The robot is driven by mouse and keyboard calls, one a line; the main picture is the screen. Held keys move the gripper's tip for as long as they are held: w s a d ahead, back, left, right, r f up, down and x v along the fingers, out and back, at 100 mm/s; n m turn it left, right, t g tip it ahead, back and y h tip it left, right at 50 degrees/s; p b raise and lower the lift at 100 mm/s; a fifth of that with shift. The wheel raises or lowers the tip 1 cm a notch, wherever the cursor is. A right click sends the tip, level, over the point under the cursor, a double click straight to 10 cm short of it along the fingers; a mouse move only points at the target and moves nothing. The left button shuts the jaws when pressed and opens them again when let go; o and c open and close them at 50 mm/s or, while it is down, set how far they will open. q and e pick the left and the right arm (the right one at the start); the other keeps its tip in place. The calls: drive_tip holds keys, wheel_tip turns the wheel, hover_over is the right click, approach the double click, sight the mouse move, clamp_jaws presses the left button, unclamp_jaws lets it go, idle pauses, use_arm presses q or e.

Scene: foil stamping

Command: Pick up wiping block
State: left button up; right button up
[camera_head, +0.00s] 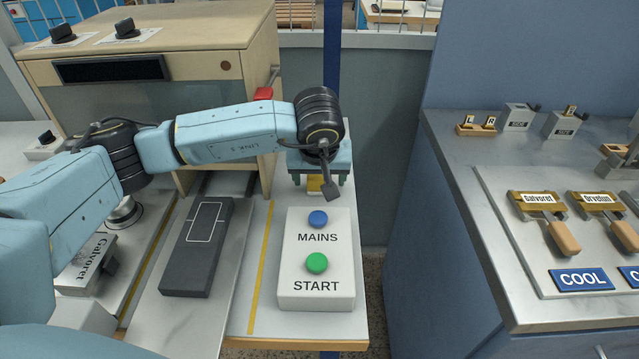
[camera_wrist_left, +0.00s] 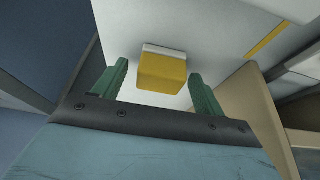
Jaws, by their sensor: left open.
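The wiping block appears as a small yellow block (camera_wrist_left: 162,73) with a white edge strip, on the light worktop in the left wrist view. In the head view only a bit of the yellow block (camera_head: 315,184) shows, behind the START panel and below my gripper. My left gripper (camera_head: 318,178) is open, its green fingers pointing down. In the left wrist view the gripper (camera_wrist_left: 158,71) has one finger on each side of the block, with gaps showing between. I cannot tell how far above the worktop the fingertips are.
A white panel (camera_head: 316,285) with blue MAINS and green START buttons stands just in front. A dark plate (camera_head: 199,246) with a white outline lies left. A wooden-topped cabinet (camera_head: 160,35) stands behind my arm. A grey counter (camera_head: 450,150) with labelled handles stands right, beyond a gap.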

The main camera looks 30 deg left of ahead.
use_arm(q)
drive_tip(key=shift+c, duration=0.3)
drive_tip(key=c, duration=1)
drive_tip(key=shift+r, duration=0.15)
